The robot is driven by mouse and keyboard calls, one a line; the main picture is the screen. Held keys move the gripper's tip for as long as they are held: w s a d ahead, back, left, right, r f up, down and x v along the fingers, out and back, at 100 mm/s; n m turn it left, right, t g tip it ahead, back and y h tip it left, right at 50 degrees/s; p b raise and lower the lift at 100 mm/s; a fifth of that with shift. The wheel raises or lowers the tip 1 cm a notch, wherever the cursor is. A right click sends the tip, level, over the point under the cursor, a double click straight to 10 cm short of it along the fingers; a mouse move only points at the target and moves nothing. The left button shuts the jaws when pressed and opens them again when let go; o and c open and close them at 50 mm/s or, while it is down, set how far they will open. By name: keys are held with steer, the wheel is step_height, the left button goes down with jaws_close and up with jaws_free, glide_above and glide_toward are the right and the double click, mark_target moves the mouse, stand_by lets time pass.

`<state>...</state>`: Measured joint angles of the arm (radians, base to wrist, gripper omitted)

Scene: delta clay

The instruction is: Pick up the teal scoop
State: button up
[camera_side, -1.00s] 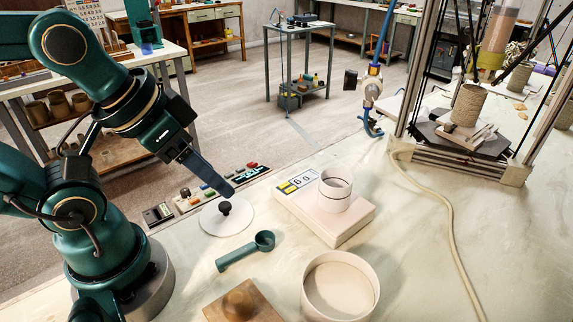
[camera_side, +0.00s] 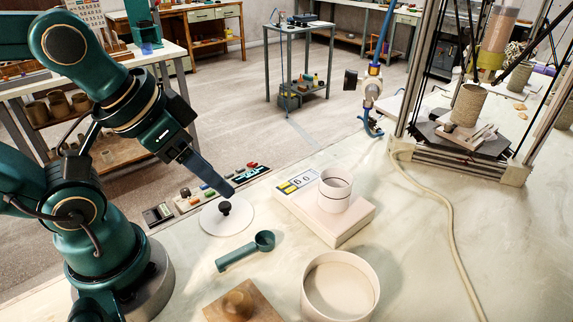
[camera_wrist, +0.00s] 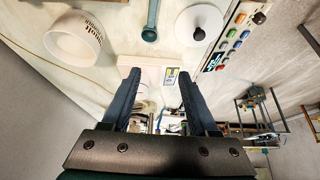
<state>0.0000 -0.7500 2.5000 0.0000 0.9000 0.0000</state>
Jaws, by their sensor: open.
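The teal scoop (camera_side: 245,251) lies on the pale worktop in the side view, its cup toward the upper right and its handle toward the lower left. In the wrist view the scoop (camera_wrist: 150,28) is near the top edge, and part of its handle is cut off. My gripper (camera_side: 229,192) is above the worktop near the white lid, up and left of the scoop and apart from it. In the wrist view my gripper (camera_wrist: 160,76) shows two dark fingers spread wide with nothing held between them.
A white lid with a black knob (camera_side: 225,215) lies beside the scoop. A scale (camera_side: 343,222) bears a white cup (camera_side: 335,190). A large white bowl (camera_side: 340,288) and a wooden board (camera_side: 243,305) are in front. A button panel (camera_side: 210,190) lines the far edge.

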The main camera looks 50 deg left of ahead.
steer(key=shift+c, duration=0.4)
steer(key=m+g, duration=0.1)
steer(key=g, duration=0.4)
glide_above(239, 251)
steer(key=f, duration=0.9)
steer(key=shift+w+f, duration=0.25)
steer(key=shift+s+f+g, duration=0.3)
steer(key=shift+f, duration=2.6)
jaws_close()
